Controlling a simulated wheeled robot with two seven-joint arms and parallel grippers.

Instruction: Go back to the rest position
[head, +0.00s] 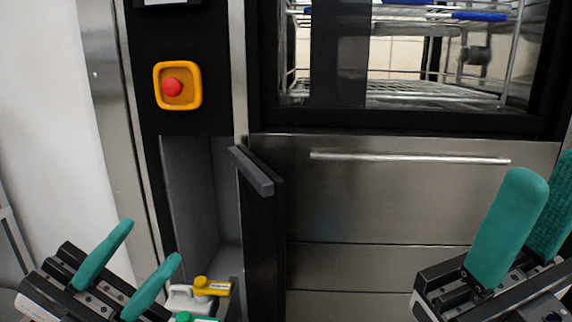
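My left gripper (142,256) is at the lower left, its two teal fingers apart with nothing between them. It is in front of the open compartment, left of the bottles. My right gripper (535,215) is at the lower right, in front of the steel drawer front. Its two teal fingers point up with a narrow gap between them, and I see nothing held. The far finger is cut off by the picture's edge.
A narrow compartment (190,190) stands open, its dark door (262,235) jutting toward me. Inside are a white jug (185,299) and a yellow-capped item (205,285). A red emergency button (172,88) is above. A drawer handle (410,158) crosses the steel front under the glass window.

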